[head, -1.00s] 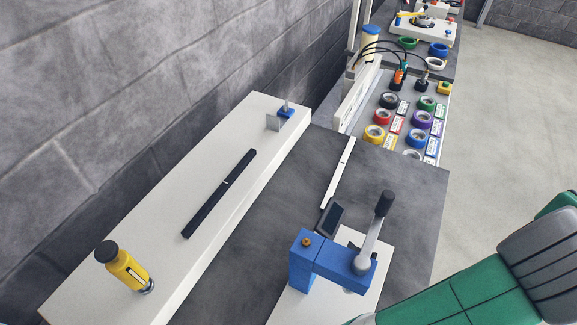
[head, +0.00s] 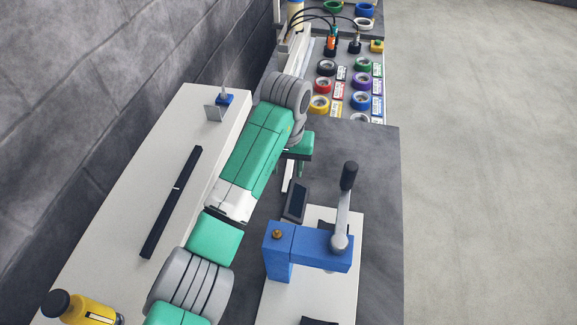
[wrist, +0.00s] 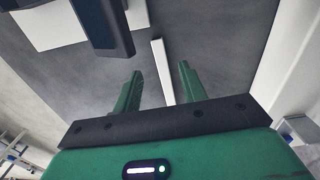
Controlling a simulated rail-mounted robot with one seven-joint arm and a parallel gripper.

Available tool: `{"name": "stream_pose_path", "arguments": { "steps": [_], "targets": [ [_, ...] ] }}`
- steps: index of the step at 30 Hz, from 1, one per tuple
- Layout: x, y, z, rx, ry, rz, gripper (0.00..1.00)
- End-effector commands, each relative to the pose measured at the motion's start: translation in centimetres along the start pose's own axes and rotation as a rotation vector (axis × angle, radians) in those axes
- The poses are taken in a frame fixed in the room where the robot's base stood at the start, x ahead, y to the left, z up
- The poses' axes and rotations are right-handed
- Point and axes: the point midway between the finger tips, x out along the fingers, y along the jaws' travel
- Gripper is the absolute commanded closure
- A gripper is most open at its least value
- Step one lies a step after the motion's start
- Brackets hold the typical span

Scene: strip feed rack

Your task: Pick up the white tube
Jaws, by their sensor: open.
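The white tube (head: 288,177) lies on the dark grey table beside the blue lever press, partly hidden by my arm in the head view. In the wrist view the white tube (wrist: 162,72) runs lengthwise between my fingers, its near end close to the palm. My gripper (wrist: 161,70) is open, with one green finger on each side of the tube and nothing held. In the head view my gripper (head: 300,167) is over the tube. I cannot tell the exact height gap between them.
A blue press (head: 310,243) with a grey lever stands close on a white base, with a dark flat device (head: 295,201) beside it. Coloured tape rolls (head: 362,82) stand behind.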

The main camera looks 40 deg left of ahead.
Motion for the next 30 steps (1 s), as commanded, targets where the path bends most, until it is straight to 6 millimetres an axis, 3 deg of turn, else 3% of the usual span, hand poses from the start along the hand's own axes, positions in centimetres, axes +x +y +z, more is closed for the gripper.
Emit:
{"name": "stream_pose_path", "arguments": {
  "steps": [5,13,19,20,26,30],
  "targets": [
    [0.8,0.0,0.0,0.000,0.001,0.001,0.58],
    [5.2,-0.2,0.0,0.001,0.002,0.001,0.58],
    [5.4,-0.1,0.0,0.001,0.003,0.001,0.58],
    [5.4,-0.1,0.0,0.002,0.003,0.001,0.60],
    [5.4,-0.1,0.0,0.002,0.003,0.001,0.99],
    [5.3,-0.1,0.0,0.002,0.004,0.001,1.00]
  ]
}}
